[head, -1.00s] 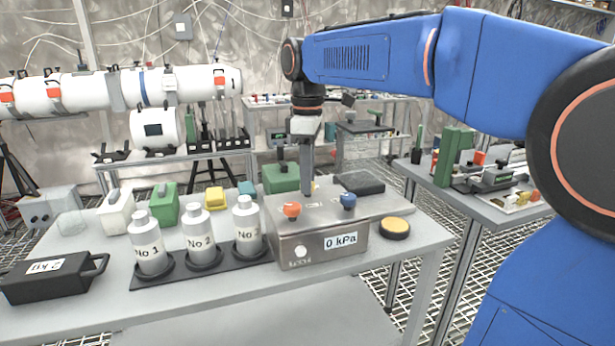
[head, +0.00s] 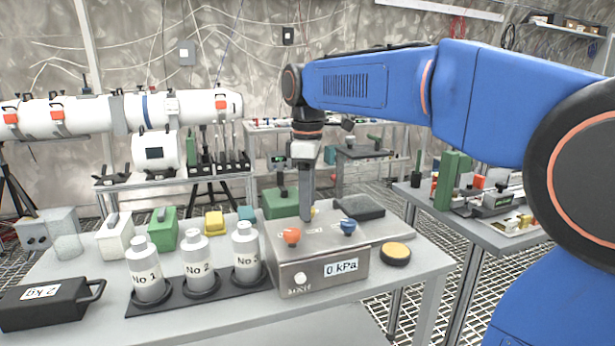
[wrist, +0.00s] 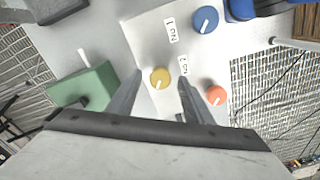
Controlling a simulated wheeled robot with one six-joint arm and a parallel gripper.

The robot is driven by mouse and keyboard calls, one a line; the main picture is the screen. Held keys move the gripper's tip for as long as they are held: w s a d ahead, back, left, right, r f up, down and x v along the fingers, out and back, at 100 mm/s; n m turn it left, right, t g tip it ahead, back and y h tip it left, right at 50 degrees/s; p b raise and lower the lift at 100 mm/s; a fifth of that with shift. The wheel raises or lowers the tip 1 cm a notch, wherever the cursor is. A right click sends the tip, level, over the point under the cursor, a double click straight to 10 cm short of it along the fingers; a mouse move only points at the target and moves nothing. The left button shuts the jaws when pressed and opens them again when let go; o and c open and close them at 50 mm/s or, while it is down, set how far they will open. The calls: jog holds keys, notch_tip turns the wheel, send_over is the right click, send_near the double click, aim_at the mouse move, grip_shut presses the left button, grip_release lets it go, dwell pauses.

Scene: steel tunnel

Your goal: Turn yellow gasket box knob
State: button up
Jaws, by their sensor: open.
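The gasket box (head: 330,284) is a steel box with a "0 kPa" label on its front, standing on the table. On its top are an orange knob (head: 292,236), a blue knob (head: 348,227) and a yellow knob (head: 314,211), mostly hidden behind my gripper (head: 307,218). In the wrist view the yellow knob (wrist: 160,77), with a pale pointer line, shows between my two spread fingertips. My gripper is open, points down and holds nothing. I cannot tell whether the fingertips are level with the knob or a little above it. The orange knob (wrist: 216,96) lies right of the fingers.
Several white bottles (head: 148,277) stand in a black rack left of the box. A green box (head: 281,203) stands behind it, close to my gripper. A dark pad (head: 359,207) and a yellow-topped round tin (head: 396,253) lie to the right. A black 2 kg weight (head: 45,306) lies front left.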

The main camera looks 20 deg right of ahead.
notch_tip(320, 180, up, 17)
dwell(0.5)
dwell(4.4)
